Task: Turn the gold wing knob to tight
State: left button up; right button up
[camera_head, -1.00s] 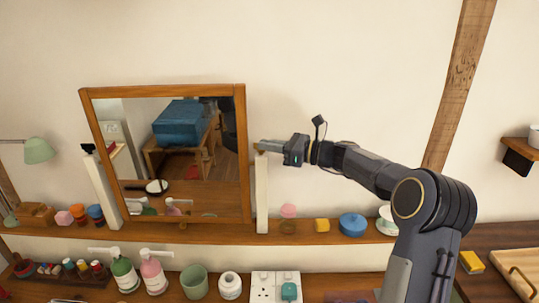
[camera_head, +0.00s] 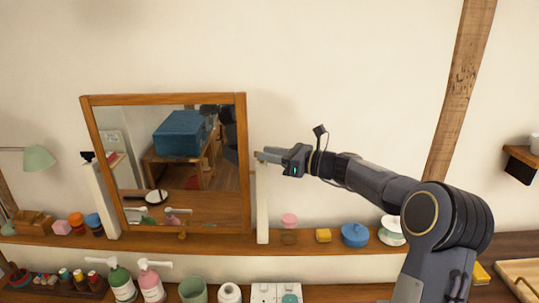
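The tilting mirror (camera_head: 240,170) has a wooden frame and stands between two white posts. My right gripper (camera_head: 262,155) is at the top of the right post (camera_head: 262,205), its fingers pointing left at the mirror's edge. The gold wing knob cannot be made out; the fingers cover the place where the post meets the frame. Whether the fingers are closed on anything is too small to tell. A dark piece (camera_head: 87,156) shows at the top of the left post. My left gripper is not in view.
Below stand a green pump bottle (camera_head: 121,280), a pink one (camera_head: 151,285) and a socket box (camera_head: 275,293).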

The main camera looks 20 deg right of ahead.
jog(key=b+v, duration=0.1)
jog(key=v, duration=0.6)
jog(key=shift+s+d+b, duration=0.15)
jog(key=shift+s+b, duration=0.05)
jog(key=shift+b, duration=0.15)
jog(key=shift+w, duration=0.1)
